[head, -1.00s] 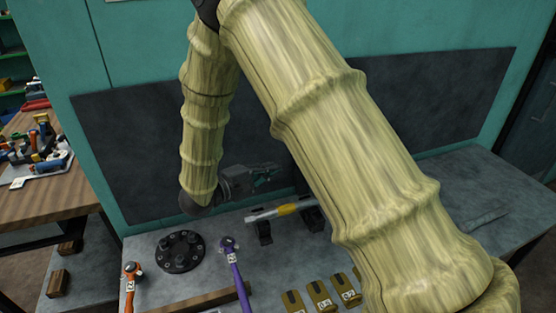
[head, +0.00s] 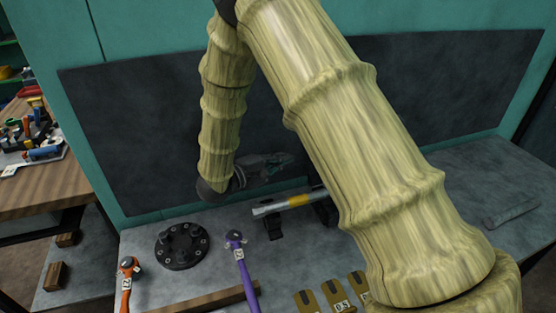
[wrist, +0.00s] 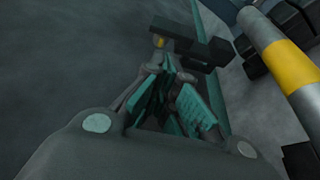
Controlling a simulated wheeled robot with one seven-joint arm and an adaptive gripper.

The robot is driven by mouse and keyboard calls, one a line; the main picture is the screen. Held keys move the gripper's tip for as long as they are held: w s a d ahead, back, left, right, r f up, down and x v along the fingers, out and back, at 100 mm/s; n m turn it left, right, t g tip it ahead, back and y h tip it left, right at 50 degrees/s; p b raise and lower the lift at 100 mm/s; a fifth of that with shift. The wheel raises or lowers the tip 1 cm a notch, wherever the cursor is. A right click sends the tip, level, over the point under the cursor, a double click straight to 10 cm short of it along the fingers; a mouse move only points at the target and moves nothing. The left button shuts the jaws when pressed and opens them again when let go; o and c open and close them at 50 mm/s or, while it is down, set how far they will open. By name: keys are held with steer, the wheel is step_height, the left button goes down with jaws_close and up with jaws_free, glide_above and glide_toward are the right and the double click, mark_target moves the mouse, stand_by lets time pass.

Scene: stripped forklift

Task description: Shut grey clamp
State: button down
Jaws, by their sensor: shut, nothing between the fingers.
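My gripper (head: 284,162) is above the back of the grey bench, just behind a grey cylinder with a yellow band (head: 299,200). In the wrist view, its teal-padded fingers (wrist: 178,92) are together with nothing between them. A dark piece with a crossbar (wrist: 203,50) and a small yellow spot lies just beyond the fingertips. It may be part of the grey clamp, but I cannot tell surely. I cannot tell whether the fingers touch it. The cylinder (wrist: 278,65) is to the right of the fingers. My arm hides part of the bench around the cylinder's right end.
Dark supports (head: 273,228) stand under the cylinder. A black round flange (head: 182,246), a purple-handled tool (head: 241,262) and an orange-handled tool (head: 126,282) are at the front left. Several tan tags (head: 337,297) lie at the front. A dark panel (head: 130,130) stands behind the bench.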

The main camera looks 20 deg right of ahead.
steer(key=p+x, duration=0.1)
steer(key=x, duration=0.5)
steer(key=shift+d, duration=0.25)
stand_by(0.3)
